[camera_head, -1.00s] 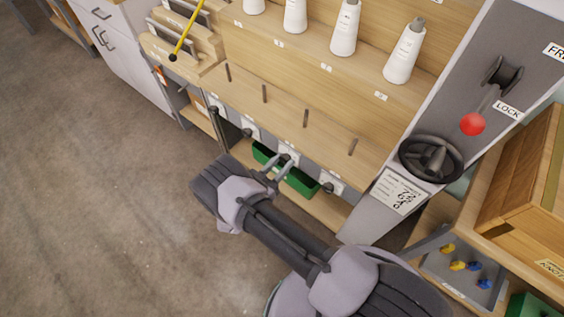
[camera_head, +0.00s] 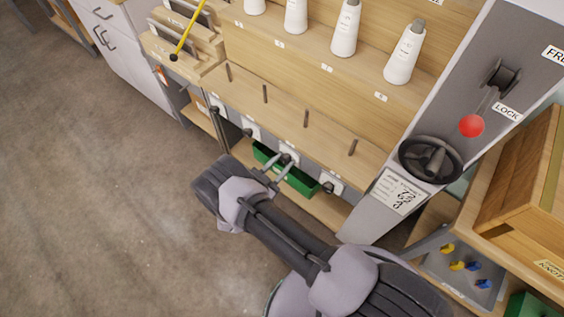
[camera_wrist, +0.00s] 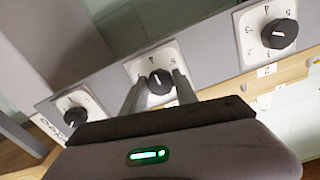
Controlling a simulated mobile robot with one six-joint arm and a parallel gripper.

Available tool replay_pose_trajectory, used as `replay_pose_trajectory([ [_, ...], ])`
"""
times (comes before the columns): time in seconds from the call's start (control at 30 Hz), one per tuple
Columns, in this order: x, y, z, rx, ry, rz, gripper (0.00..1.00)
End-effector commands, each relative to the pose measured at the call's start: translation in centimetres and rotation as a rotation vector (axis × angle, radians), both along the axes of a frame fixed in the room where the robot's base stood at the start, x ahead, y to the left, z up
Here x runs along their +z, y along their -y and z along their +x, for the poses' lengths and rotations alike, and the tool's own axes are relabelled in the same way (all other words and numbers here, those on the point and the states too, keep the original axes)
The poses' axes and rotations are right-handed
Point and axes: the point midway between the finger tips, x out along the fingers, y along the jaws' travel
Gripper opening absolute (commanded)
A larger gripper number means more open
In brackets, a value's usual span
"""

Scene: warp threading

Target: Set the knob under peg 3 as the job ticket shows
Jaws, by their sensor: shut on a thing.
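My gripper (camera_wrist: 160,90) has its two fingers on either side of a black round knob (camera_wrist: 160,82) on a white dial plate, and is shut on it. The knob's white mark points roughly up in the wrist view; several plate numbers are hidden by the fingers. In the head view my gripper (camera_head: 276,170) reaches the third knob from the left (camera_head: 288,158), below the third peg (camera_head: 306,118). The job ticket (camera_head: 397,193) hangs on the grey side panel; its handwritten figures are too small to read surely.
Neighbouring knobs flank it: one (camera_wrist: 278,34) beside a "2" label and one (camera_wrist: 75,116) at the left. A green bin (camera_head: 300,181) sits below the knobs. A black handwheel (camera_head: 431,159) and red-balled lever (camera_head: 471,125) are at the right. Open floor lies left.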

Motion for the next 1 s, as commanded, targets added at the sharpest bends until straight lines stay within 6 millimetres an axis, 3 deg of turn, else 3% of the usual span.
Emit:
replay_pose_trajectory([
  [0.17,0.0,0.0,0.0,0.000,0.000,0.000,0.00],
  [0.2,0.0,0.0,0.0,0.000,0.000,0.000,0.40],
  [0.3,0.0,0.0,0.0,0.000,0.000,0.000,0.56],
  [0.67,0.1,-0.4,-0.4,0.003,0.000,-0.001,0.56],
  [0.77,0.2,-1.5,-1.7,0.005,-0.001,-0.001,0.56],
  [1.0,0.3,-6.2,-7.8,0.007,0.000,0.000,0.56],
])
